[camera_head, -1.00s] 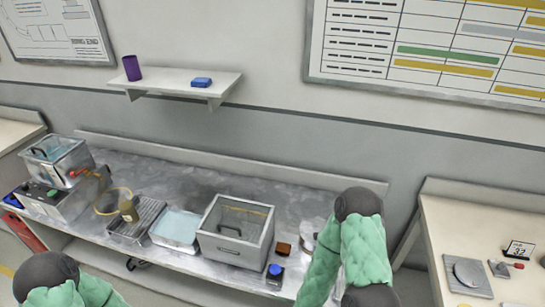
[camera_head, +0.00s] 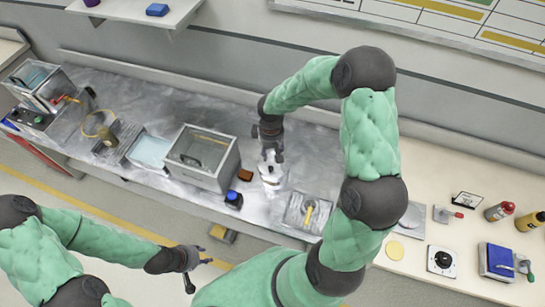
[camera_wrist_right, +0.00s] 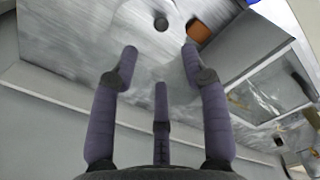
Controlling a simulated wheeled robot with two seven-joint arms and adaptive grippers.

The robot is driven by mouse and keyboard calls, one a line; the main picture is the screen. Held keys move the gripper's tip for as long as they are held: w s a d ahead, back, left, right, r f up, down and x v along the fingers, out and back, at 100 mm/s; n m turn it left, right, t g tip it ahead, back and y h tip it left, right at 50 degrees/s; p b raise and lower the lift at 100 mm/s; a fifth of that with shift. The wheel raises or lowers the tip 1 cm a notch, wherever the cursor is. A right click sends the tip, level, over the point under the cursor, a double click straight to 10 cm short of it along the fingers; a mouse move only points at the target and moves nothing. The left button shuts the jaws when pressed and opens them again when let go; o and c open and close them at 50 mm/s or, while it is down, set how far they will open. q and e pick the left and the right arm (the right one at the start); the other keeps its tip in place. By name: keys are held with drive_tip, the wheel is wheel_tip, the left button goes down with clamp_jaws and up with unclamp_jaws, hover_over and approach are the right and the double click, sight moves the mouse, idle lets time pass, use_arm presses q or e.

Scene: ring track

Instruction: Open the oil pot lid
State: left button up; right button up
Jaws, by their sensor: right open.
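In the head view a small silvery round pot (camera_head: 270,178) stands on the metal counter, partly hidden by my right gripper (camera_head: 270,158), which is just above it. In the right wrist view a dark round knob (camera_wrist_right: 160,24) on a pale, blurred metal surface lies ahead of the fingertips, centred between them. It looks like the lid's knob, and the lid's outline is hard to tell. The right gripper's fingers (camera_wrist_right: 160,55) are spread and empty, not touching the knob. My left gripper (camera_head: 200,272) is open and empty, low in front of the counter.
The counter behind the pot is clear.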

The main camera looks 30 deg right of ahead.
sight(271, 167)
wheel_tip(271, 167, down, 11)
drive_tip(key=shift+a+r+b, duration=0.1)
drive_tip(key=shift+b, duration=0.5)
drive_tip(key=shift+c, duration=0.3)
clamp_jaws()
